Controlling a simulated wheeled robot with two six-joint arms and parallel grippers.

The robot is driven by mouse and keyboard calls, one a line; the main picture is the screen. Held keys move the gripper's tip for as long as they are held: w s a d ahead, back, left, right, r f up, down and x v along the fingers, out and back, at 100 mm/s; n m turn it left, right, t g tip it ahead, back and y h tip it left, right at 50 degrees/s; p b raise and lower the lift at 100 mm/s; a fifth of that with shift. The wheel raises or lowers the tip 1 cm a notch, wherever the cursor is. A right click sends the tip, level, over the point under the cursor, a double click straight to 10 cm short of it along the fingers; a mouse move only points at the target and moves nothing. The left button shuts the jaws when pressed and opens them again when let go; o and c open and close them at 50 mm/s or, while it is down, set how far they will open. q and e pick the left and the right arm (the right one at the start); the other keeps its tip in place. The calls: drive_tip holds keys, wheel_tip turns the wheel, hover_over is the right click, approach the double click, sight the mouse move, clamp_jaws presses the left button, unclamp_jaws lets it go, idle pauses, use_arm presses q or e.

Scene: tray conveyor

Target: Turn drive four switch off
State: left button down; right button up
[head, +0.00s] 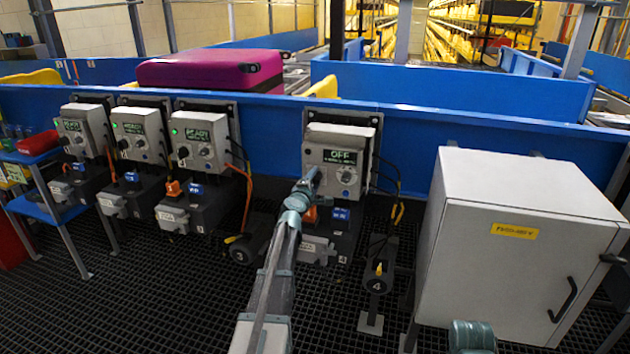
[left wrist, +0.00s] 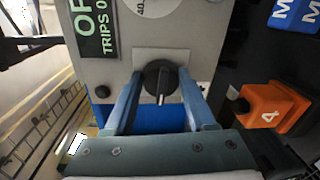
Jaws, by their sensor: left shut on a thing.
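The drive four box (head: 340,150) is a grey unit on the blue conveyor side, with a dark display (head: 340,156) reading OFF in green. Its switch is a black round knob (left wrist: 159,75) with a pale pointer line, seen in the left wrist view. My left gripper (head: 312,178) is at the front of this box. Its two blue-grey fingers are shut on the knob, one at each side. In the head view the gripper hides the knob.
Three similar boxes (head: 200,140) with green lamps stand to the left. An orange block (left wrist: 275,108) marked 4 sits beside the knob's panel. A large grey cabinet (head: 500,260) stands at the right. A magenta suitcase (head: 205,70) lies on the conveyor behind.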

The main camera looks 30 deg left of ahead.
use_arm(q)
drive_tip(key=shift+s+n, duration=0.1)
drive_tip(key=shift+n, duration=0.4)
drive_tip(key=shift+c, duration=1.1)
unclamp_jaws()
drive_tip(key=p+v, duration=0.1)
drive_tip(key=v, duration=1.2)
drive_tip(key=shift+s, duration=0.35)
